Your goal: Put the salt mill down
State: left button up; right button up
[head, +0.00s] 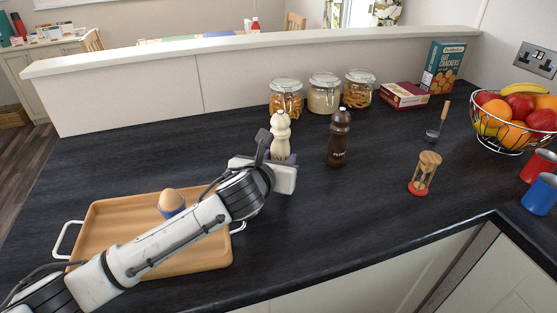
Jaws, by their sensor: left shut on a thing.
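The cream salt mill (281,124) stands upright near the middle of the dark counter, in front of the glass jars. My left gripper (284,162) is at the lower part of the mill and shut on it. The gripper body hides the mill's base, so I cannot tell whether it touches the counter. A dark brown mill (339,138) stands upright just to the right, apart from the gripper. My right gripper is not in view.
A wooden tray (110,213) with an egg in a blue cup (171,205) lies under my left arm. Glass jars (324,93) stand behind the mills. An hourglass (425,173) and a fruit bowl (513,135) are on the right.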

pick_arm(q)
jog(key=shift+f, duration=0.1)
jog(key=o, duration=1)
jog(key=shift+f, duration=0.1)
jog(key=shift+s+a+r, duration=0.1)
jog(key=shift+s+r, duration=0.1)
jog(key=shift+r, duration=0.05)
jog(key=v, duration=1.1)
jog(key=shift+s+p, duration=0.3)
jog(key=shift+p, duration=0.05)
